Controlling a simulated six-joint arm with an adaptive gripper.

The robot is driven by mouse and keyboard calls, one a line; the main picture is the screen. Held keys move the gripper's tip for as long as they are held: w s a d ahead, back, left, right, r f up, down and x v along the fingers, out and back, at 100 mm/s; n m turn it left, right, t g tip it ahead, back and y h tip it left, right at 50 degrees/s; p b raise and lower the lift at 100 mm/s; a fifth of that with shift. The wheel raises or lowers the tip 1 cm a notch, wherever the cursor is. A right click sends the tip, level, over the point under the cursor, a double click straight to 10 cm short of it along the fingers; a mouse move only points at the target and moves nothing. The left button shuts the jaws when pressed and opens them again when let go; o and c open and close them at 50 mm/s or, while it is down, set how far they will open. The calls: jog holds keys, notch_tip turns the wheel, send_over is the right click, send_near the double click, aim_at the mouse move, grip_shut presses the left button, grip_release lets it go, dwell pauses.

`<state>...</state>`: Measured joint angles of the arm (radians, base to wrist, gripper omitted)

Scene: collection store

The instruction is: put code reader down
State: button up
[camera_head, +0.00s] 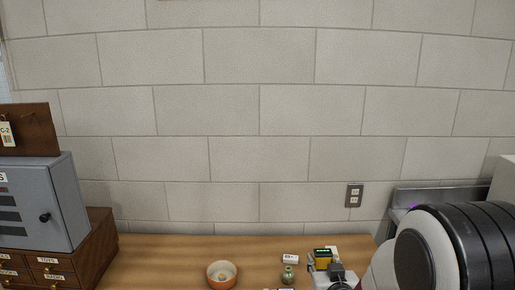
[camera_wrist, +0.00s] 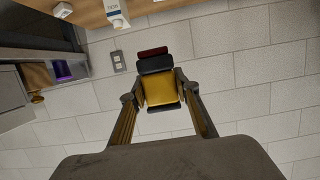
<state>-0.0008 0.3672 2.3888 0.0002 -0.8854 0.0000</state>
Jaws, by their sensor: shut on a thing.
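The code reader (camera_wrist: 163,92) is a yellow block with a black band and a dark red end piece. My gripper (camera_wrist: 158,103) is shut on it, with one finger on each side of the yellow body.
A grey cabinet (camera_head: 65,200) sits on wooden drawers (camera_head: 98,250) at left. The table between drawers and bowl is clear. A block wall (camera_head: 260,110) rises behind.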

dwell(0.4)
jog(key=shift+d+f, duration=0.1)
jog(key=shift+f, duration=0.75)
jog(key=f, duration=0.1)
jog(key=w+f, duration=0.1)
jog(key=shift+d+f, duration=0.1)
jog(key=shift+f, duration=0.3)
jog(key=w+d+f+m+g+h, duration=0.2)
jog(key=w+d+m+h, duration=0.45)
jog(key=w+d, duration=0.8)
jog(key=w+d+f+m+g+h, duration=0.1)
jog(key=w+d+m+g+h, duration=0.15)
jog(key=d+m+h, duration=0.35)
jog(key=s+d+f+m+g+h, duration=0.2)
jog(key=s+d+m+g, duration=0.3)
jog(key=s+g, duration=0.3)
jog(key=shift+s+d+f+g, duration=0.15)
jog(key=shift+d+f+g, duration=0.45)
jog(key=shift+d+g, duration=0.4)
